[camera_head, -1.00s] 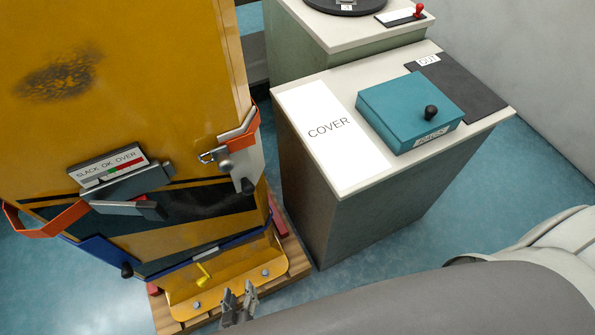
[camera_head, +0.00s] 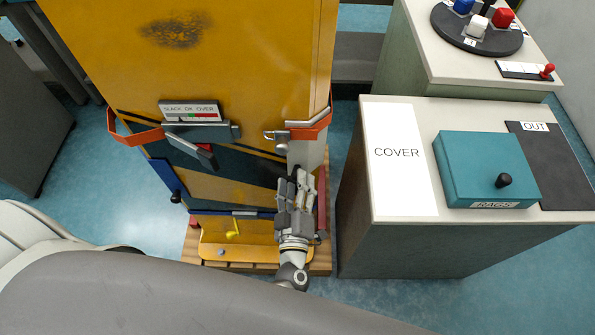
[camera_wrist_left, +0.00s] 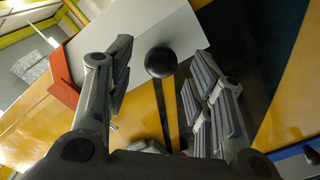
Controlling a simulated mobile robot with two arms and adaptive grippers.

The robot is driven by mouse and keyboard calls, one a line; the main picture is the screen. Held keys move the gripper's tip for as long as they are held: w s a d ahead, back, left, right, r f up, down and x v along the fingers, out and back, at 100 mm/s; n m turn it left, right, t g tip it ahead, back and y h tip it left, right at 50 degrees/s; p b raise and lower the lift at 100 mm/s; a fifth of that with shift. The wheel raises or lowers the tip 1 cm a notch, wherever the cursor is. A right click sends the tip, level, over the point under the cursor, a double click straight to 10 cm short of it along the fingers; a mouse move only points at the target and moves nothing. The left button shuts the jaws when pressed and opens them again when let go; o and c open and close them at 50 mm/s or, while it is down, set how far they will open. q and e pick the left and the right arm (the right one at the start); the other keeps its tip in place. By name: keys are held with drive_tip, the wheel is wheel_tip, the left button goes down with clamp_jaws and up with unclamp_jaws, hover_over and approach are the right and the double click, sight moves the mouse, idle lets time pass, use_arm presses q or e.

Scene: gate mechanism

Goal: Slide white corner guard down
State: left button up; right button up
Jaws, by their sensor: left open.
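The white corner guard (camera_head: 311,153) is on the right front corner of the yellow cabinet in the head view, below an orange band and a metal latch. Its lower part is hidden behind my left gripper (camera_head: 299,182). In the left wrist view the guard is a pale plate (camera_wrist_left: 125,38), with a round black knob (camera_wrist_left: 160,62) on a dark stem in front of it. My left gripper (camera_wrist_left: 157,80) is open in that view, with one finger on each side of the knob and stem. I cannot tell whether the fingers touch them. My right gripper is out of view.
A slack gauge (camera_head: 189,111) and a blue lever (camera_head: 168,182) are on the cabinet front. A yellow foot plate (camera_head: 262,252) sits below on a wooden pallet. To the right stands a table with a COVER area (camera_head: 397,152) and a teal box (camera_head: 482,165).

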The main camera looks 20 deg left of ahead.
use_arm(q)
drive_tip(key=shift+x, duration=1.6)
clamp_jaws()
